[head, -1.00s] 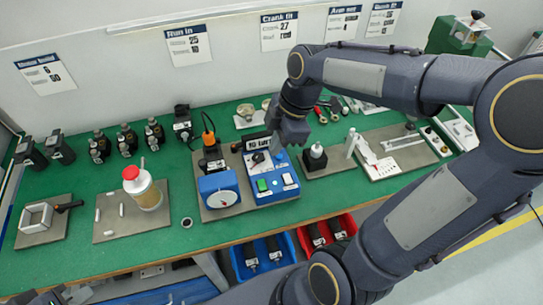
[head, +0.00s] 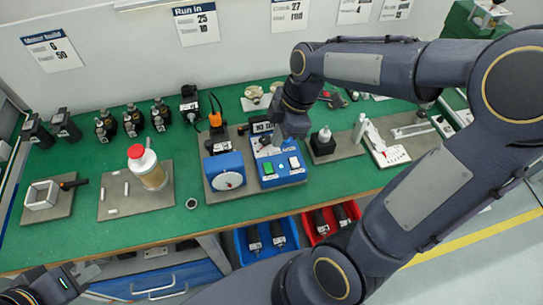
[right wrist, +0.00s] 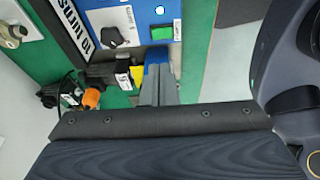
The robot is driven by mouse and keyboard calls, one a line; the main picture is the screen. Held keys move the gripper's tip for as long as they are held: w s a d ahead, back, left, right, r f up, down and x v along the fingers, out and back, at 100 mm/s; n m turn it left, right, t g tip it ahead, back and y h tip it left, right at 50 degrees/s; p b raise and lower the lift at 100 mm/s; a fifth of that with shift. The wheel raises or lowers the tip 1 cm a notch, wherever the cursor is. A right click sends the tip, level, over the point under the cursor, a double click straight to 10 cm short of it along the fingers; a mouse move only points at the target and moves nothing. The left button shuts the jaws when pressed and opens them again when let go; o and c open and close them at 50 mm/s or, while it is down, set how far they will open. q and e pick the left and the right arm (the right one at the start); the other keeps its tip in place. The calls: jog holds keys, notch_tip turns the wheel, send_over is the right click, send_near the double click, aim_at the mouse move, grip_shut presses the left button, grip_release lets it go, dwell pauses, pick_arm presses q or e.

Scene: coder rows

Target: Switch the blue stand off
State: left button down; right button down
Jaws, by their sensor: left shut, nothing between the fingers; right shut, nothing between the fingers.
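The blue stand (head: 283,180) sits on a grey plate in the middle of the bench. My left gripper (head: 48,285) is shut at the lower left.
A blue dial gauge (head: 225,172) stands left of the stand, and a black "10 UNITS" sign (head: 262,127) behind it. A dark block with a white-topped part (head: 323,140) is on the right. A red-capped bottle (head: 148,168) is further left. Blue and red bins hang below the edge.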

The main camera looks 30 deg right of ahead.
aim_at(268, 165)
jog(key=x, duration=0.8)
jog(key=shift+d+f, duration=0.2)
jog(key=shift+d, duration=0.2)
jog(key=shift+w+f, duration=0.1)
jog(key=shift+f, duration=0.5)
